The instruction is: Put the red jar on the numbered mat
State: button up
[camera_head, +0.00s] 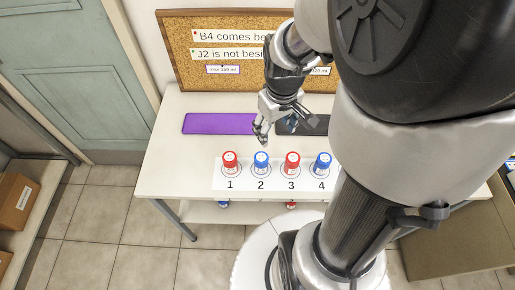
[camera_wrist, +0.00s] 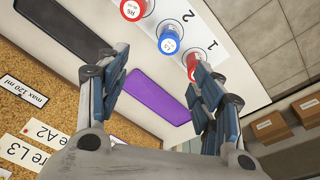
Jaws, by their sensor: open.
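The white numbered mat (camera_head: 275,186) lies along the front of the bench. It bears four circles marked 1 to 4. A red-capped jar (camera_head: 230,160) stands on 1, a blue-capped jar (camera_head: 261,161) on 2, another red-capped jar (camera_head: 292,161) on 3, and another blue-capped jar (camera_head: 323,161) on 4. My gripper (camera_head: 262,138) is open and empty, above the bench just behind jar 2. In the wrist view, my gripper's fingers (camera_wrist: 163,75) are spread apart, and one partly hides the red jar on 1 (camera_wrist: 192,66).
A purple mat (camera_head: 218,124) and a dark mat (camera_head: 300,126) lie bare behind the jars. A corkboard (camera_head: 190,50) with notes, partly hidden by my arm, stands at the back. A blue top (camera_head: 223,204) and a red top (camera_head: 291,205) show on the lower shelf.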

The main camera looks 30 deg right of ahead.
jog(key=s+a+r+t, duration=0.3)
jog(key=s+a+r, duration=0.7)
jog(key=a+r, duration=0.2)
jog(key=shift+s+a+r+y, duration=0.3)
jog(key=shift+r, duration=0.05)
